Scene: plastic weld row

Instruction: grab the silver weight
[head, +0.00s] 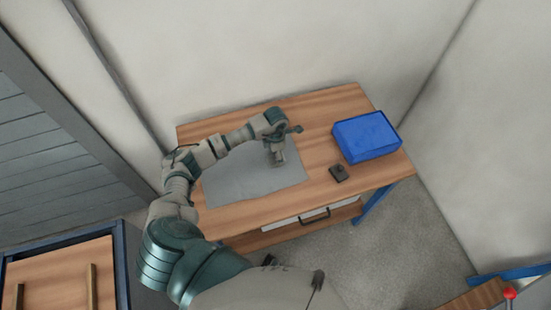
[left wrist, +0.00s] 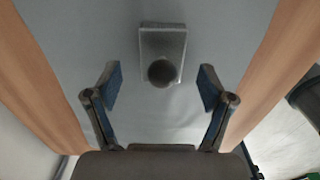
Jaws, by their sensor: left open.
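The silver weight (left wrist: 162,42) shows in the left wrist view as a grey rectangular block with a dark round knob. It lies on the grey mat (head: 245,183), centred ahead of my left gripper (left wrist: 160,88). The two blue-padded fingers are open and spread to either side of the knob end, with gaps between them and the weight. In the head view my left gripper (head: 277,154) points down over the mat, and I cannot make out the weight there apart from the gripper. My right gripper is not in view.
A blue box (head: 367,137) stands on the right of the wooden table (head: 325,105). A small dark object (head: 339,173) lies near the front edge, right of the mat. The mat's left part is clear.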

